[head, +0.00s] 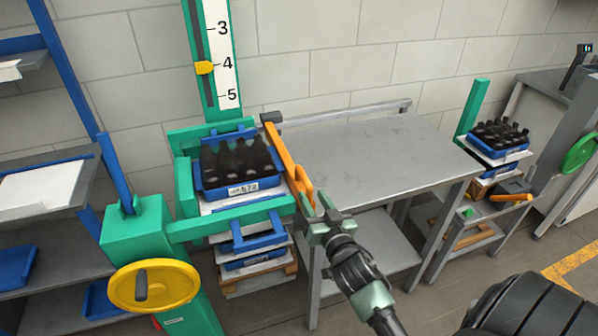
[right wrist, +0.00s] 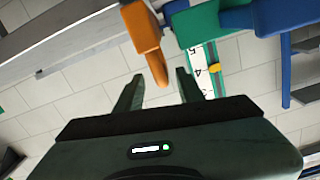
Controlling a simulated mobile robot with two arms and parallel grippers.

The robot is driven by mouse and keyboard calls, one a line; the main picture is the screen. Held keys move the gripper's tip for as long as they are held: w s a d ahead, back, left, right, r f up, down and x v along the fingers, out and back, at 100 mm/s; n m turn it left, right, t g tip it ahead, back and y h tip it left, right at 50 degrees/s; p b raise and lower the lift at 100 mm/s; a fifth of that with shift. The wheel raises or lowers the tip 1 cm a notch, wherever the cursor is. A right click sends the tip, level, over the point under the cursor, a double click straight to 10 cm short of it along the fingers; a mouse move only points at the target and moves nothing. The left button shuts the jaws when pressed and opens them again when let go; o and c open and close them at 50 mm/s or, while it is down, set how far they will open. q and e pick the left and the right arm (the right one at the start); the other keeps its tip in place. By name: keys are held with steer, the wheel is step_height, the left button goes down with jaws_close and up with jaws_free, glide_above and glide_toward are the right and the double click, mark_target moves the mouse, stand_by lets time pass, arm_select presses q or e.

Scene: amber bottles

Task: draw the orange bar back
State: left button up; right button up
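The orange bar (head: 284,156) runs along the right side of the green lift frame, beside a blue crate of dark bottles (head: 236,165). A looped orange handle forms its near end. My right gripper (head: 330,222) is just below and right of that near end. In the right wrist view the orange bar (right wrist: 146,38) reaches down toward my right gripper (right wrist: 158,92), its tip close to the gap between the fingers. The fingers are apart, with nothing clearly gripped; exact contact is hard to tell. My left gripper is out of view.
A bare grey table (head: 370,160) stands right of the bar. A yellow handwheel (head: 155,286) is at the lower left. A numbered scale with a yellow pointer (head: 204,68) rises behind the crate. Another bottle crate (head: 499,144) stands at the far right.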

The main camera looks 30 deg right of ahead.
mark_target(303, 177)
steer(key=shift+w+d+r+t, duration=0.15)
steer(key=shift+w+r+t, duration=0.1)
steer(key=shift+r+t, duration=0.25)
steer(key=shift+w+d+r, duration=0.1)
steer(key=shift+w+r, duration=0.05)
steer(key=shift+w, duration=0.15)
steer(key=p+x, duration=0.1)
steer(key=x, duration=0.6)
steer(key=shift+f+p, duration=0.25)
steer(key=shift+p, duration=0.1)
jaws_close()
stand_by(0.5)
